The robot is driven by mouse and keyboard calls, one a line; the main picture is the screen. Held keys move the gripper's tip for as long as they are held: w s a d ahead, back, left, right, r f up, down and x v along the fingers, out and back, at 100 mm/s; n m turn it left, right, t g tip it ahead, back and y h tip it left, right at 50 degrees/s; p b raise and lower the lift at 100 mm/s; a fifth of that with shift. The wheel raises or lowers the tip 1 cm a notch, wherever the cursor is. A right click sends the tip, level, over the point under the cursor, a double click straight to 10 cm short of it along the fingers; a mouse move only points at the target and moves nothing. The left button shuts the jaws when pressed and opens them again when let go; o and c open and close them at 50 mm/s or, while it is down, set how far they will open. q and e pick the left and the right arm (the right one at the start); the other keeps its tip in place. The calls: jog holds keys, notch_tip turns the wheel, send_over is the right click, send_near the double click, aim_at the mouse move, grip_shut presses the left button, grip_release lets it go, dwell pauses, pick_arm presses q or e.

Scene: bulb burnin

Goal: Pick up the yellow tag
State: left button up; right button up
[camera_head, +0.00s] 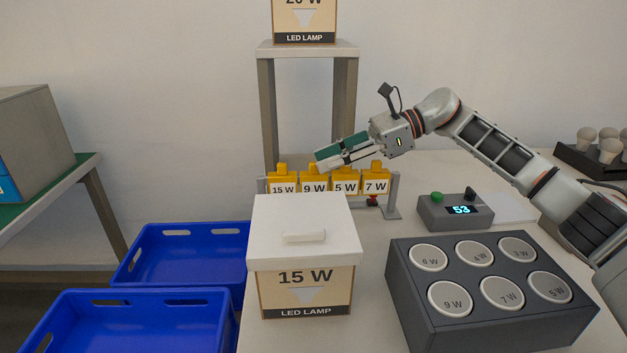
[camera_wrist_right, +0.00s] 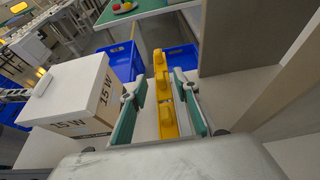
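Several yellow tags hang in a row on a low grey rack (camera_head: 393,198) behind the lidded box. They read 15 W (camera_head: 283,188), 9 W (camera_head: 314,186), 5 W (camera_head: 345,186) and 7 W (camera_head: 376,185). My right gripper (camera_head: 323,160) reaches in from the right, with its teal-padded fingers at the tops of the tags. In the right wrist view its fingers are apart, with yellow tags (camera_wrist_right: 164,85) showing in line between them. I cannot tell whether the fingers touch a tag. My left gripper is not in view.
A white-lidded 15 W lamp box (camera_head: 304,240) stands in front of the rack. A dark socket block (camera_head: 415,285) and a control box (camera_head: 454,210) showing 53 are at right. Blue crates (camera_head: 190,230) are at left. A shelf stand (camera_head: 307,48) rises behind.

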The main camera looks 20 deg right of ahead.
jog(key=shift+w+a+f, duration=0.2)
jog(key=shift+a+f, duration=0.1)
jog(key=shift+a, duration=0.25)
grip_shut()
jog(key=shift+r, duration=0.1)
